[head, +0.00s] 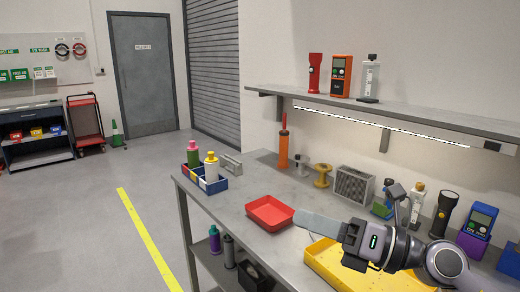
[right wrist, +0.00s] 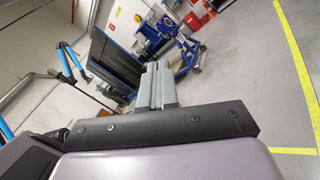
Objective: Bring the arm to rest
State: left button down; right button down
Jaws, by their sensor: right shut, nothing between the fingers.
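My right gripper (head: 322,226) reaches in from the right in the head view, over the workbench (head: 240,204). Its fingers are together with nothing between them, and they point left, above the gap between the red tray (head: 269,212) and the yellow tray (head: 318,262). In the right wrist view the closed fingers (right wrist: 157,88) point away toward the open floor and a blue machine. My left gripper is not in view. The rotary jig cannot be made out for sure in these frames.
A blue crate with bottles (head: 207,183) stands at the bench's left end. An orange tool (head: 283,150), a yellow spool (head: 322,176), a grey box (head: 353,186) and a black flashlight (head: 444,213) line the back. A shelf (head: 400,114) hangs above. Open floor lies left.

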jog(key=d+m+t+h, duration=0.6)
jog(key=m+t, duration=0.6)
jog(key=m, duration=0.6)
jog(key=s+d+f+m+g+h, duration=0.25)
jog(key=d+f+m+h, duration=0.65)
jog(key=f+m+h, duration=0.5)
jog(key=s+f+m+g+y, duration=0.1)
jog(key=s+f+m+g, duration=0.3)
jog(key=s+f+g, duration=0.55)
jog(key=s+f+m+g+y, duration=0.25)
jog(key=s+f+g, duration=0.35)
jog(key=s, duration=0.7)
jog(key=w+a+f+t+b, duration=0.1)
jog(key=w+f+t+b, duration=0.1)
jog(key=f, duration=0.5)
jog(key=w+a+f+t+y+b, duration=0.1)
jog(key=w+a+f+t+b, duration=0.1)
jog(key=w+f+t, duration=0.2)
notch_tip(320, 180, down, 3)
jog(key=shift+w+t, duration=0.25)
jog(key=shift+t, duration=0.95)
